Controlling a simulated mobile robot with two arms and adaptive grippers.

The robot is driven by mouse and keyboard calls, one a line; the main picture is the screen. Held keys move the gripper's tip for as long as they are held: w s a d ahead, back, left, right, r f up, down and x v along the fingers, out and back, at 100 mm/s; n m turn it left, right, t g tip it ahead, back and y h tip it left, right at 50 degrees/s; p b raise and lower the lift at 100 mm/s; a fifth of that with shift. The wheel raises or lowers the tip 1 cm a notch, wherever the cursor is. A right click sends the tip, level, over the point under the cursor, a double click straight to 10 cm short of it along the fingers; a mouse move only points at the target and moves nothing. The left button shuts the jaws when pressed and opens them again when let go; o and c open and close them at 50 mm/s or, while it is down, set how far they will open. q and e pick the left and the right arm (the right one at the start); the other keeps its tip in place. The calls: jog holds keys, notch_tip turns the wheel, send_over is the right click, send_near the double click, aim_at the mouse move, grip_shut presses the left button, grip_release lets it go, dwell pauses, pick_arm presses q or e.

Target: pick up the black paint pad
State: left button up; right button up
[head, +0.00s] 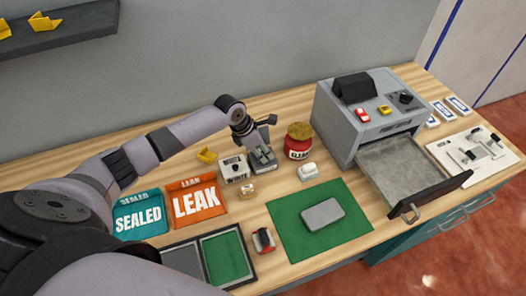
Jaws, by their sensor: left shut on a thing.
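My left gripper (260,147) reaches in from the left and points down near the back of the workbench. It is shut on the black paint pad (264,162), a small grey block with a dark top, partly hidden by the fingers. I cannot tell whether the pad still touches the bench. A similar block lettered WHITE (234,171) stands close beside it on the left. My right gripper is not in view.
A red jar (298,150) stands just right of the pad. A grey machine (345,125) has its drawer (410,169) pulled out. A green mat (290,235) bears a grey block (323,214).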

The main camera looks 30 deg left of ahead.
pick_arm(q)
notch_tip(320, 180, up, 20)
jog(key=b, duration=0.1)
jog(key=shift+f+b, duration=0.2)
jog(key=shift+b, duration=0.2)
jog(key=o, duration=0.5)
jog(key=c, duration=0.5)
jog(key=shift+o, duration=0.2)
